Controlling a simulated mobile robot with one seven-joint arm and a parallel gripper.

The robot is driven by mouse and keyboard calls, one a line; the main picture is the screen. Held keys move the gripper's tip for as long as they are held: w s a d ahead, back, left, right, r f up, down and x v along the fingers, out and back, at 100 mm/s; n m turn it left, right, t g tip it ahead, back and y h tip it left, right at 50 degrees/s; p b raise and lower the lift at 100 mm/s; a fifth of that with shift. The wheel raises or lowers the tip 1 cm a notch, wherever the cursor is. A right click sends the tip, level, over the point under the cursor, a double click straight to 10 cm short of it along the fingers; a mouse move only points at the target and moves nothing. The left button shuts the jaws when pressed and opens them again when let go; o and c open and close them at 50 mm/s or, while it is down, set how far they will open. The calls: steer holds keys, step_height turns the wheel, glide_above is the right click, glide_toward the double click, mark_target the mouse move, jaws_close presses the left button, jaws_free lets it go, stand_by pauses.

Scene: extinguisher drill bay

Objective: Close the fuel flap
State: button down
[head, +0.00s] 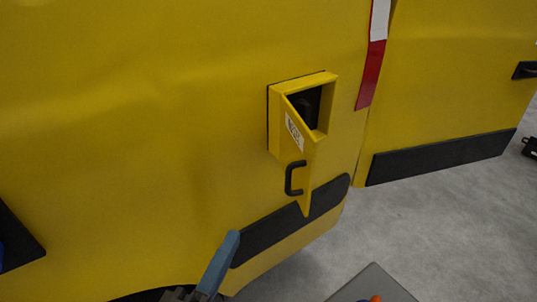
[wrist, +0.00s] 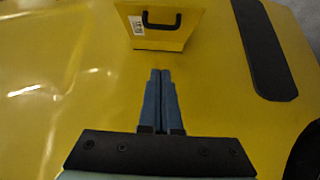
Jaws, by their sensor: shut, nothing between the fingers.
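The yellow fuel flap (head: 305,160) stands open, swung out from its raised yellow recess frame (head: 276,112) on the vehicle's side, and the dark opening shows behind it. The flap carries a white label and a black C-shaped handle (head: 289,179). In the wrist view the flap (wrist: 158,36) is at the top, with its handle (wrist: 162,25) across its face. My gripper (head: 232,238) is below and left of the flap in the head view. In the wrist view its blue fingers (wrist: 160,74) are shut together, empty, pointing towards the flap and apart from it.
The yellow vehicle body (head: 150,120) fills most of the view. A black trim strip (head: 275,230) runs below the flap. A red and white strip (head: 373,55) is to its right, beside another yellow panel (head: 450,90).

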steer(key=s+d+p+x, duration=0.1)
steer(key=d+p+x, duration=0.1)
steer(key=x, duration=1)
steer(key=shift+w+d+p, duration=0.3)
steer(key=shift+d, duration=0.25)
steer(key=shift+d, duration=0.1)
